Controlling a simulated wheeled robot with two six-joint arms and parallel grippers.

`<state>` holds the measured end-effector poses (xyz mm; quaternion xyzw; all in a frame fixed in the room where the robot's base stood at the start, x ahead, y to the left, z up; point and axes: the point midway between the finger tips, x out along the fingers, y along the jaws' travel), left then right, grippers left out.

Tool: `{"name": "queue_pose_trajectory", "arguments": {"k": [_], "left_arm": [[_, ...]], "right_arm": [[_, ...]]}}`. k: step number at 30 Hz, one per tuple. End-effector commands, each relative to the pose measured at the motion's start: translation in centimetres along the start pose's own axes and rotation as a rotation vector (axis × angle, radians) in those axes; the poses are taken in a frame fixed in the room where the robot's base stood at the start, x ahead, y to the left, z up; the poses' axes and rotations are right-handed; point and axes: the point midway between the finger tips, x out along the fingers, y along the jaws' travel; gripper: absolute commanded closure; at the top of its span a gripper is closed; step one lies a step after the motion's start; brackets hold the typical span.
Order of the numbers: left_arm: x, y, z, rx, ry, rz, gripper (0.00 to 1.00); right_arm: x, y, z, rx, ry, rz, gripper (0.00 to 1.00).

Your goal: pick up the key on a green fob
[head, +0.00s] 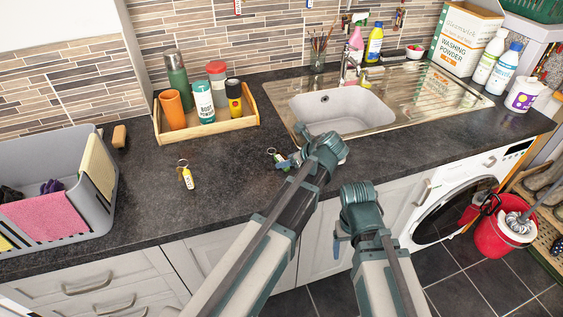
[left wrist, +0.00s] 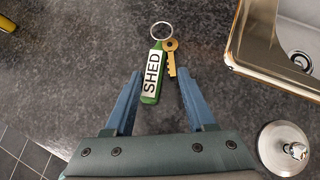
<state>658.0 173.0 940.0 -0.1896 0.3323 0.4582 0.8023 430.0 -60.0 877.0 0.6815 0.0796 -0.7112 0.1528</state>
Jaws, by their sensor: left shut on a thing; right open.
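The key on a green fob (head: 271,152) lies on the dark worktop just left of the sink, partly hidden by my left gripper (head: 287,161) in the head view. In the left wrist view the green fob (left wrist: 152,76) carries a white label reading SHED, with a brass key and a steel ring at its far end. My right gripper (head: 338,243) is open and empty in front of the cupboard doors, below the worktop edge.
The sink (head: 340,112) is right of my left gripper. A round metal piece (left wrist: 284,148) sits nearby.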

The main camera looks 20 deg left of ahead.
Motion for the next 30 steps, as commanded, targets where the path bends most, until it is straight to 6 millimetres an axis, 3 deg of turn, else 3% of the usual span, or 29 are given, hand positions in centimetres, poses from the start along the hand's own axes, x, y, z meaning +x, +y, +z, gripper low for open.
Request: {"name": "queue_pose_trajectory", "arguments": {"k": [11,30], "left_arm": [[-0.8,0.0,0.7,0.000,0.000,0.000,1.00],[-6.8,0.0,6.8,0.000,0.000,0.000,1.00]], "right_arm": [[-1.1,0.1,0.1,0.000,0.000,0.000,0.23],[-9.6,0.9,0.6,0.000,0.000,0.000,0.23]]}}
